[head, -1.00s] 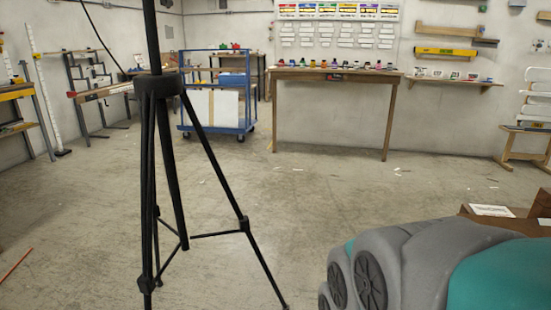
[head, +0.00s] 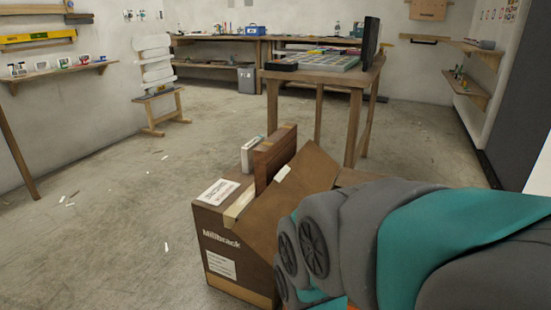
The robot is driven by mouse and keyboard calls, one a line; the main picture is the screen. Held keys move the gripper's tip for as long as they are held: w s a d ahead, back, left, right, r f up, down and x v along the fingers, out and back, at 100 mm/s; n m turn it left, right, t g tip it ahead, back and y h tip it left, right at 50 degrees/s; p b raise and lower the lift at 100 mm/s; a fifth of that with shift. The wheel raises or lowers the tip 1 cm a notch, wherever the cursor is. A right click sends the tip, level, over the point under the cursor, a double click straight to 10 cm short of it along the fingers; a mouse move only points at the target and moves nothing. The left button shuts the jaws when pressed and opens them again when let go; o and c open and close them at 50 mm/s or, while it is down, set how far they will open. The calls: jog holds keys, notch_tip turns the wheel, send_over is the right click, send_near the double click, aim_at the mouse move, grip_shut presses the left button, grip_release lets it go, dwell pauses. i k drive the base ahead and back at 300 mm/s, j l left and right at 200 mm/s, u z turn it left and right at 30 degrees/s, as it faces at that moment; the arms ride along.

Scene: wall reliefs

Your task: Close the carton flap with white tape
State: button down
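A brown carton (head: 235,255) marked "Millbrock" stands on the floor at the lower middle of the head view. A broad brown flap (head: 300,195) slopes up on its right side and carries a small white strip (head: 283,173), which looks like tape, near its upper left edge. A flatter panel at the carton's left top has a white label (head: 218,192). A darker brown upright piece (head: 272,158) and a pale piece (head: 250,154) rise behind the opening. My grey and teal arm covers the carton's right side. My gripper is not visible.
A wooden table (head: 318,77) with trays and a dark monitor stands behind the carton. A long workbench (head: 225,38) lines the back wall. A small wooden stand (head: 165,110) is at the left wall. The floor left of the carton is mostly clear, with small scraps.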

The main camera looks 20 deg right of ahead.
aim_at(311, 171)
jog(key=i+j+z, duration=0.45)
jog(key=j+z, duration=0.2)
jog(key=i+j+z, duration=0.15)
jog(key=j+z, duration=0.2)
